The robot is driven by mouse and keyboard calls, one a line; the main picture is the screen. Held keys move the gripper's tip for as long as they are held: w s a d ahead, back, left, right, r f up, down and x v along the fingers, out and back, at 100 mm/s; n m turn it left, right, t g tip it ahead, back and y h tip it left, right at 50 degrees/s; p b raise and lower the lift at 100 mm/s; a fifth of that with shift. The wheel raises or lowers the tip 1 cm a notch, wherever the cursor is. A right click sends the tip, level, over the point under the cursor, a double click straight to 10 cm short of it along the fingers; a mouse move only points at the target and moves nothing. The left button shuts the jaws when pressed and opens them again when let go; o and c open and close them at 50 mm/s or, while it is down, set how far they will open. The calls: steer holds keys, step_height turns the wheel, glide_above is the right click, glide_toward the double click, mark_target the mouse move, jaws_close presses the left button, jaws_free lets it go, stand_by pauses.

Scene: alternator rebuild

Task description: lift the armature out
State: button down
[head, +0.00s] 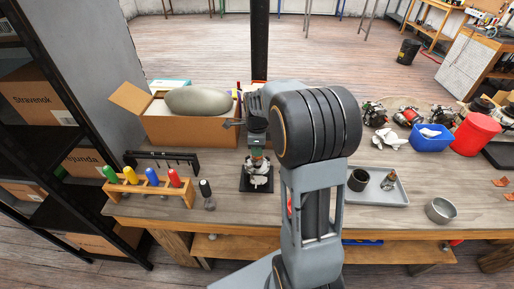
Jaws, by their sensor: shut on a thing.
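My gripper (257,149) points down over a small dark fixture (258,185) on the workbench. Its jaws are shut on a small part at the fixture; this looks like the armature (257,161), with a reddish or copper band, though it is too small to be certain. The lower end of the part meets the light metal piece on the fixture's dark base. I cannot tell whether it is still seated there or just clear of it. The jaws and wrist hide its top.
Screwdrivers stand in a wooden rack (148,192) at left, beside a black-handled tool (206,194). A cardboard box (190,131) stands behind. A grey tray (378,198) at right holds a dark cylinder and a metal part. A metal bowl (440,210) sits near the front edge.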

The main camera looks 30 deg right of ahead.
steer(key=shift+r, duration=0.25)
steer(key=shift+r+p, duration=0.45)
steer(key=shift+p, duration=0.1)
steer(key=shift+r, duration=0.1)
stand_by(0.4)
steer(key=shift+r+p, duration=0.95)
steer(key=shift+r, duration=0.15)
steer(key=shift+r, duration=0.15)
steer(key=shift+r+p, duration=0.85)
steer(key=shift+r, duration=0.05)
